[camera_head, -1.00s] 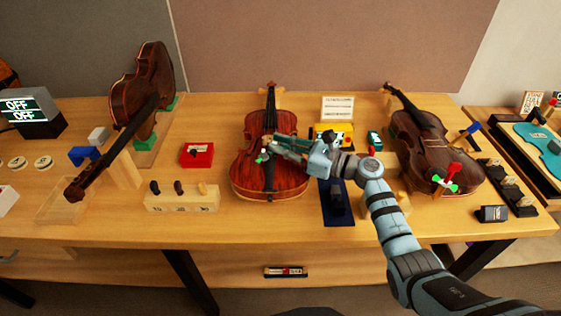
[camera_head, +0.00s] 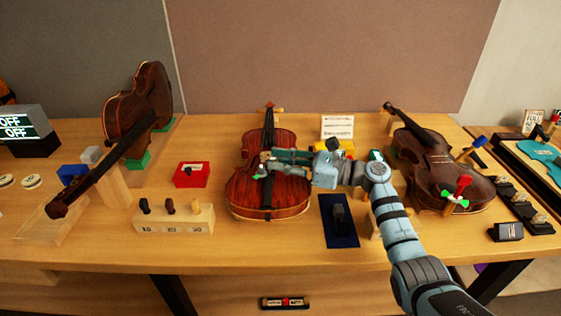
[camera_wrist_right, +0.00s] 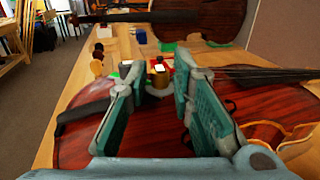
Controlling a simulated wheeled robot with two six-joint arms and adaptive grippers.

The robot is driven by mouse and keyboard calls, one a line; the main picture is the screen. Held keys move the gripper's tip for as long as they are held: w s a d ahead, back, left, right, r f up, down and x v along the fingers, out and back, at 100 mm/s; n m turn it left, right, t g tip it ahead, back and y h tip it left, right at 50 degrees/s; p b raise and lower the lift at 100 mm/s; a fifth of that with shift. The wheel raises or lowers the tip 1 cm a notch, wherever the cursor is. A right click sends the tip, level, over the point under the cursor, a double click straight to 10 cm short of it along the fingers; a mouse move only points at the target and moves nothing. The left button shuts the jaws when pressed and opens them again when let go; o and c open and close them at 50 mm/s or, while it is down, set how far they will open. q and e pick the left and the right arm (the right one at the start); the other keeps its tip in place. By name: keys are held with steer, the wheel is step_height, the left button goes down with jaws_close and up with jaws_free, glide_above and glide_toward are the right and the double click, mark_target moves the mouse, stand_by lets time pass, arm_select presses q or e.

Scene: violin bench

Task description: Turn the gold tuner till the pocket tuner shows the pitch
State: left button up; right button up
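The middle violin (camera_head: 267,200) lies on the bench with its neck pointing away. My right gripper (camera_head: 262,164) is over its body, reaching in from the right. In the right wrist view the two teal fingers stand apart, with a small gold cylinder (camera_wrist_right: 160,76) with a pale top showing between their tips. I take it for the gold tuner; the fingers do not look closed on it. A dark bar (camera_wrist_right: 85,116) lies across the violin beside the left finger. A yellow device (camera_head: 347,147), partly hidden behind my wrist, may be the pocket tuner; no reading is legible. My left gripper is not in view.
Other violins stand left (camera_head: 140,105) and right (camera_head: 437,175). A red box (camera_head: 192,174), a wooden block with pegs (camera_head: 173,220) and a blue mat (camera_head: 338,225) surround the middle violin. Bare bench lies at the front.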

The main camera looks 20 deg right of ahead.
steer(key=shift+d, duration=0.15)
steer(key=v, duration=1.1)
steer(key=shift+s+d, duration=0.3)
stand_by(0.7)
